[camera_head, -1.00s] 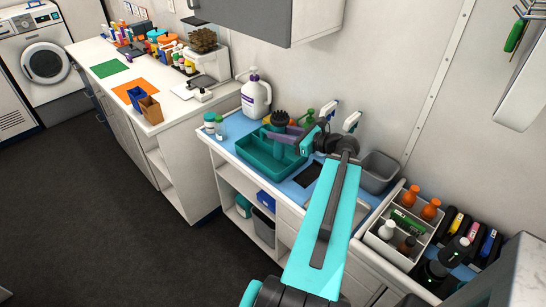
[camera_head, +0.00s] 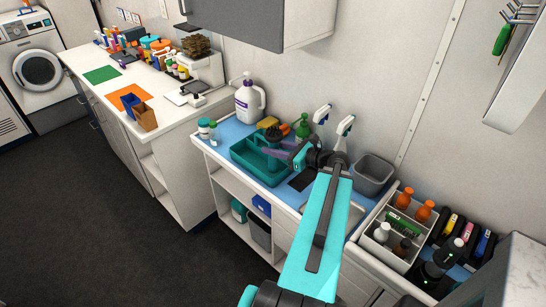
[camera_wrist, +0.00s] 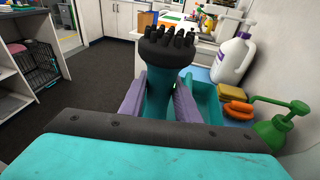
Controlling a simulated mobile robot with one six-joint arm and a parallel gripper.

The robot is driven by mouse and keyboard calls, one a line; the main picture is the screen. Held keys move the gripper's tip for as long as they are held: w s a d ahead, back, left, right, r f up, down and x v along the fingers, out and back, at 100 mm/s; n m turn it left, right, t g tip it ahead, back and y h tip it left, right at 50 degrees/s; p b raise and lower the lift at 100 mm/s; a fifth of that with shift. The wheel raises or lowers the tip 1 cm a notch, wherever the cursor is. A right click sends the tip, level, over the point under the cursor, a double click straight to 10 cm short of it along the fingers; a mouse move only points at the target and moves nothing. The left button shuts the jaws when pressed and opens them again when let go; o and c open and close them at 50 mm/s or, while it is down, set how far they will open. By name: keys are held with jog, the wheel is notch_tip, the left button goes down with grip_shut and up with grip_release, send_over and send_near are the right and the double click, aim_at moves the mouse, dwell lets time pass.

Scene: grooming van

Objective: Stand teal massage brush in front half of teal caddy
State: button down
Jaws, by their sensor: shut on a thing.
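The teal massage brush (camera_wrist: 160,92) is upright, its black knobbed head (camera_wrist: 168,48) on top and its teal handle between my gripper's purple fingers. My gripper (camera_head: 277,152) is shut on the handle. In the head view the brush (camera_head: 272,136) stands over the teal caddy (camera_head: 243,158), its lower part hidden behind the fingers and caddy. I cannot tell whether it touches the caddy floor or which half it is over. In the wrist view a piece of the caddy (camera_wrist: 208,100) shows right of the fingers.
The caddy is on a blue mat (camera_head: 228,132). A white jug (camera_head: 249,100), green spray bottle (camera_head: 303,128) and orange brush (camera_wrist: 238,108) stand or lie behind it. Small bottles (camera_head: 205,128) are at its left. A grey bin (camera_head: 373,175) and white organiser (camera_head: 385,225) are at right.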

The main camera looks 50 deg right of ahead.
jog(key=shift+f, duration=0.1)
jog(key=shift+f+p, duration=0.7)
jog(key=shift+f, duration=1.25)
jog(key=shift+f, duration=0.15)
jog(key=c, duration=1.3)
grip_release()
jog(key=shift+c, duration=0.2)
jog(key=shift+s, duration=0.1)
